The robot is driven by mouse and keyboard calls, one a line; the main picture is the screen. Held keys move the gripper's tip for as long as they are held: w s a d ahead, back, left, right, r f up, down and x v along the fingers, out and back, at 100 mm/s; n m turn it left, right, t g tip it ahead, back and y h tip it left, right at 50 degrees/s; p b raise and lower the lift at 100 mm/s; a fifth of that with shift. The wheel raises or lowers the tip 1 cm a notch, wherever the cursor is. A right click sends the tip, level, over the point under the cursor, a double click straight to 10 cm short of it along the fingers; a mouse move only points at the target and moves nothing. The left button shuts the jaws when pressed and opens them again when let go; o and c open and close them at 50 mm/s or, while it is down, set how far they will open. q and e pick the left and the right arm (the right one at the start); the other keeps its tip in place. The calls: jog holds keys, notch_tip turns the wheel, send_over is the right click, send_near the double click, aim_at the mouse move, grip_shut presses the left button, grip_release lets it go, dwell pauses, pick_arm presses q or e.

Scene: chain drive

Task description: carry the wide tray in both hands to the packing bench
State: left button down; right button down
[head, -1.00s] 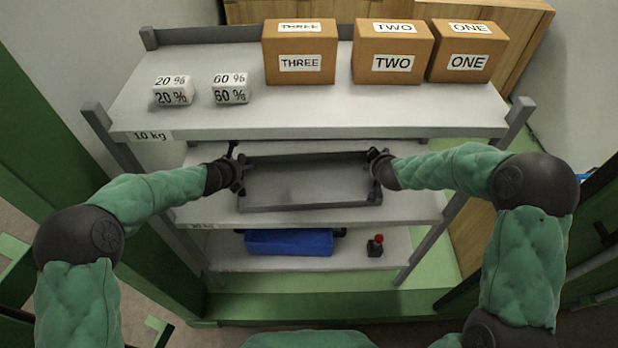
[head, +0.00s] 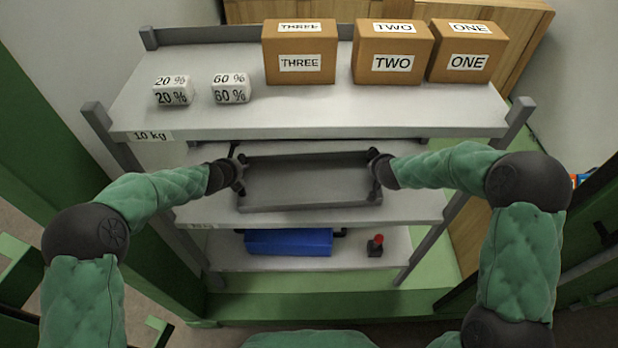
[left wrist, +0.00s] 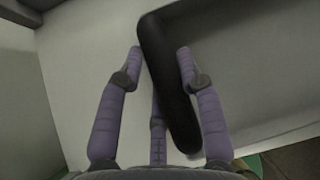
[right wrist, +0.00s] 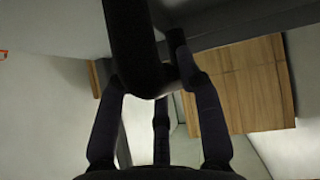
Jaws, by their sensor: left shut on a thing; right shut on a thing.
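The wide grey tray (head: 308,184) is on or just above the middle shelf of the rack; I cannot tell whether it touches the shelf. It looks empty. My left gripper (head: 238,174) is at its left end, and in the left wrist view the fingers (left wrist: 160,62) are shut around a dark handle bar (left wrist: 168,85). My right gripper (head: 376,166) is at the tray's right end. In the right wrist view its fingers (right wrist: 148,62) are shut around the dark right handle (right wrist: 132,45). No packing bench can be made out.
The upper shelf (head: 300,115) overhangs the back of the tray and bears boxes THREE (head: 300,62), TWO (head: 392,62) and ONE (head: 468,62), plus two white percent-marked blocks (head: 172,97). A blue bin (head: 290,242) and a small red-topped item (head: 375,246) stand on the lower shelf.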

pick_arm(q)
jog(key=shift+r, duration=0.15)
pick_arm(e)
jog(key=shift+r, duration=0.15)
